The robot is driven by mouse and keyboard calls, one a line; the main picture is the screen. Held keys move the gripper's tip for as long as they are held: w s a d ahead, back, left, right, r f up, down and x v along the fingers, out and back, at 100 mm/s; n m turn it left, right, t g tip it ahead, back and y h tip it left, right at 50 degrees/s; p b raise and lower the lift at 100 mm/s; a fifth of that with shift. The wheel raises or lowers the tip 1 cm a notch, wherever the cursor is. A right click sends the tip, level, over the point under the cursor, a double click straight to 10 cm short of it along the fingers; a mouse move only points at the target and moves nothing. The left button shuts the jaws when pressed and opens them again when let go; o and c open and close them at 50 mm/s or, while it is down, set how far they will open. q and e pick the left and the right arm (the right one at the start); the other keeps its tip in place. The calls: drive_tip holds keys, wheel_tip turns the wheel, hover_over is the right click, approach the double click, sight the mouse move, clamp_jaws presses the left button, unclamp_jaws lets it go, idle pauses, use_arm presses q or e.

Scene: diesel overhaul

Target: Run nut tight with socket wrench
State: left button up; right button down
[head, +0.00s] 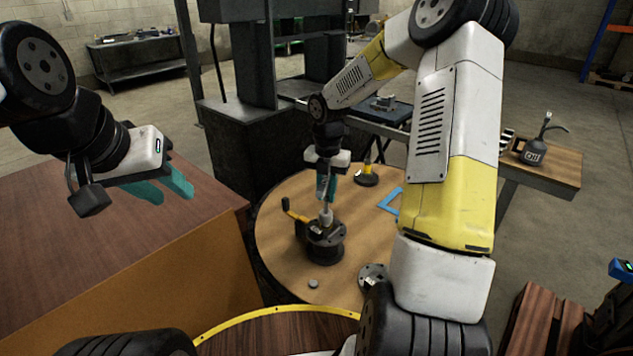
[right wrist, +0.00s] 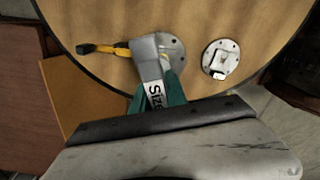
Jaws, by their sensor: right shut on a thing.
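My right gripper (head: 327,187) is shut on the socket wrench (head: 326,213), a grey tool that stands upright over the dark round housing (head: 325,245) on the round table. In the right wrist view the wrench (right wrist: 151,58) shows a label with "Size" on it, between the teal fingers (right wrist: 160,108). The wrench's lower end is at the top of the housing; the nut is hidden under it. A yellow handle with a black grip (head: 296,214) sticks out to the left of the housing. My left gripper (head: 168,190) is empty, its teal fingers apart, above the brown cabinet at left.
The round wooden table (head: 280,265) also bears a small grey disc (head: 313,284), a flanged metal part (head: 373,276), a blue angled piece (head: 391,201) and a dark round-based item (head: 367,177). An oil can (head: 534,152) stands on a side table at right. The brown cabinet top (head: 90,240) is clear.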

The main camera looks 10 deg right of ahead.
drive_tip(key=shift+n, duration=0.7)
